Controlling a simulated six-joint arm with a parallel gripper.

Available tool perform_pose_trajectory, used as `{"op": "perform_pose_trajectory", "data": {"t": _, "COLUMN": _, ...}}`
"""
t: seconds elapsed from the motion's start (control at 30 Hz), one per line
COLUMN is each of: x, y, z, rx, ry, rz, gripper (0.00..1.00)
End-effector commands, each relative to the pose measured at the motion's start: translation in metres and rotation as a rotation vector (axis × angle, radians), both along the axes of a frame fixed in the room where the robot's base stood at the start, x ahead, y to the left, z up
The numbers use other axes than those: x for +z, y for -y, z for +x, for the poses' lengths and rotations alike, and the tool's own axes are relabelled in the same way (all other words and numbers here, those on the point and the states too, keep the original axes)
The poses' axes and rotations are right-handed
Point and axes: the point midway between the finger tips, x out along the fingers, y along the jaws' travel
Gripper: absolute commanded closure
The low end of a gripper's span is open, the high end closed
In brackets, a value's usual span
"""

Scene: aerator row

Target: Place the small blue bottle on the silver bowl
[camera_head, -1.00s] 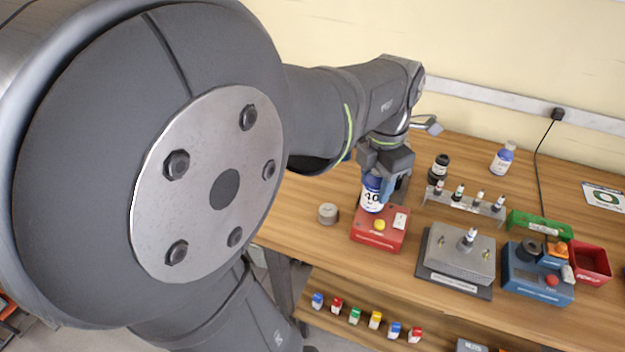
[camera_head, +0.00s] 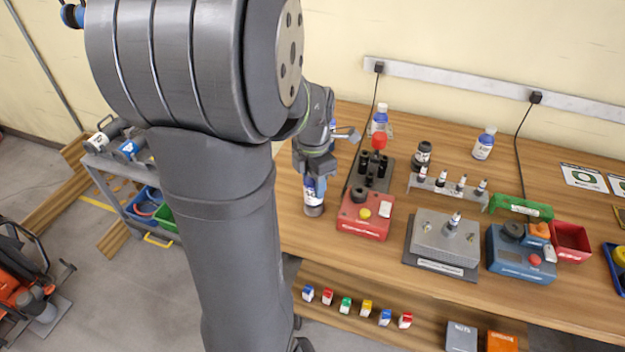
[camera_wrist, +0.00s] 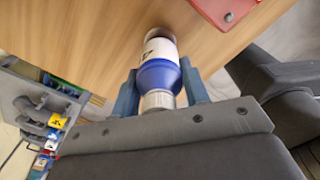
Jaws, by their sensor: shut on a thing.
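My gripper (camera_head: 315,176) is shut on the small blue bottle (camera_head: 313,187), which has a white label with dark print. In the wrist view the bottle (camera_wrist: 159,72) sits between my two blue fingers, with its ribbed white cap toward my palm. The bottle is about upright. A small round grey metal piece (camera_head: 314,211), which looks like the silver bowl, shows right under the bottle at the left of the table. The bottle covers most of it. I cannot tell whether the two touch.
A red device (camera_head: 365,216) with a black knob and yellow button stands just right of the bottle. Behind it is a dark rack (camera_head: 371,172). Two other blue-and-white bottles (camera_head: 380,121) (camera_head: 483,144) stand farther back. The table edge is near in front.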

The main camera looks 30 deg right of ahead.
Motion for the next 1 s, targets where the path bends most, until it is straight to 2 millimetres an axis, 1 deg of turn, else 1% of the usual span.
{"op": "perform_pose_trajectory", "data": {"t": 0.4, "x": -0.006, "y": 0.0, "z": 0.0, "rx": 0.0, "ry": 0.0, "rz": 0.0, "gripper": 0.83}}
{"op": "perform_pose_trajectory", "data": {"t": 0.43, "x": -0.005, "y": 0.0, "z": 0.0, "rx": 0.0, "ry": 0.0, "rz": 0.0, "gripper": 0.53}}
{"op": "perform_pose_trajectory", "data": {"t": 0.47, "x": -0.005, "y": 0.0, "z": 0.0, "rx": 0.0, "ry": 0.0, "rz": 0.0, "gripper": 0.47}}
{"op": "perform_pose_trajectory", "data": {"t": 0.5, "x": -0.005, "y": 0.0, "z": 0.0, "rx": 0.0, "ry": 0.0, "rz": 0.0, "gripper": 0.39}}
{"op": "perform_pose_trajectory", "data": {"t": 0.53, "x": -0.005, "y": 0.0, "z": 0.0, "rx": 0.0, "ry": 0.0, "rz": 0.0, "gripper": 0.37}}
{"op": "perform_pose_trajectory", "data": {"t": 0.83, "x": -0.003, "y": 0.0, "z": 0.0, "rx": 0.0, "ry": 0.001, "rz": -0.001, "gripper": 0.37}}
{"op": "perform_pose_trajectory", "data": {"t": 0.93, "x": 0.006, "y": 0.001, "z": 0.0, "rx": 0.0, "ry": 0.003, "rz": -0.003, "gripper": 0.37}}
{"op": "perform_pose_trajectory", "data": {"t": 1.0, "x": 0.017, "y": 0.001, "z": 0.001, "rx": 0.0, "ry": 0.004, "rz": -0.004, "gripper": 0.37}}
